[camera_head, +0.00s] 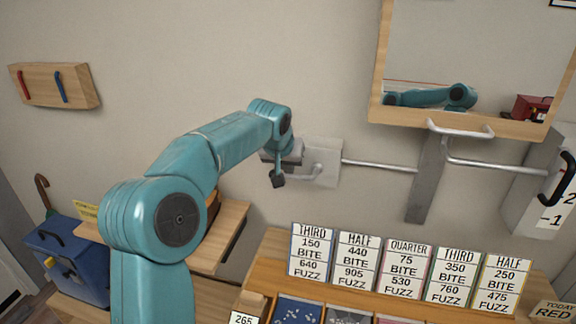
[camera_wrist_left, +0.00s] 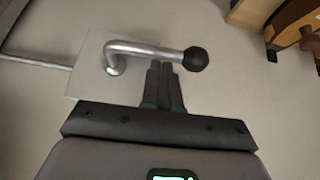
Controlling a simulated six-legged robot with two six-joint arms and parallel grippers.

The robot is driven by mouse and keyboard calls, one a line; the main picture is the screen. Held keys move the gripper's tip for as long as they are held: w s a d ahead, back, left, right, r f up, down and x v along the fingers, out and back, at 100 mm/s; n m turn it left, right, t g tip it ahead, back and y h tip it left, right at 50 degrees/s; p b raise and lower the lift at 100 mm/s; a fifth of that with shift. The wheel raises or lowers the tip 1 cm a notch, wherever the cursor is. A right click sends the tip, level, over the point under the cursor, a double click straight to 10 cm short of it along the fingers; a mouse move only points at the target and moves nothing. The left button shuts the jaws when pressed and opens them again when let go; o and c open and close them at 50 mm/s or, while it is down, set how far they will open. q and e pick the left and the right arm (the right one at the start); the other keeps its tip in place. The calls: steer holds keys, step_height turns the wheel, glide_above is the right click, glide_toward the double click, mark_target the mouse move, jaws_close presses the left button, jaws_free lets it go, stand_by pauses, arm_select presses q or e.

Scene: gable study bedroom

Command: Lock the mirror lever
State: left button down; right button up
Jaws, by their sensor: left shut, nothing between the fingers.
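The mirror lever (camera_head: 313,171) is a bent silver bar on a pale square wall plate (camera_head: 327,153), left of the mirror. In the left wrist view the lever (camera_wrist_left: 140,48) runs sideways and ends in a black ball knob (camera_wrist_left: 196,59). My left gripper (camera_head: 279,177) is beside the lever, left of the plate. Its shut, empty fingers (camera_wrist_left: 162,66) reach the lever bar near the knob in the left wrist view; whether they touch it I cannot tell. In the head view the gripper partly hides the knob end. My right gripper is not in view.
A silver rod (camera_head: 375,164) runs from the plate towards the grey bracket (camera_head: 428,180) under the wood-framed mirror (camera_head: 448,128). Price cards (camera_head: 357,260) stand on a wooden rack below. A blue box (camera_head: 68,262) stands at lower left. The wall above the arm is clear.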

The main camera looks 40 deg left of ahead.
arm_select(q)
steer(key=shift+s+f, duration=0.1)
steer(key=shift+a+f+h+b, duration=0.15)
steer(key=shift+h+b, duration=0.15)
step_height(320, 180, down, 10)
steer(key=d+n+t+h+b, duration=0.1)
steer(key=n+t+h+b, duration=0.2)
steer(key=b, duration=0.9)
steer(key=w+d+n+t+h+b, duration=0.1)
steer(key=n+t+h+b, duration=0.2)
steer(key=b, duration=1)
steer(key=shift+w+d+r+t+h, duration=0.2)
steer(key=shift+d+t+h, duration=0.1)
steer(key=shift+t+h, duration=1.5)
steer(key=shift+g+h, duration=0.3)
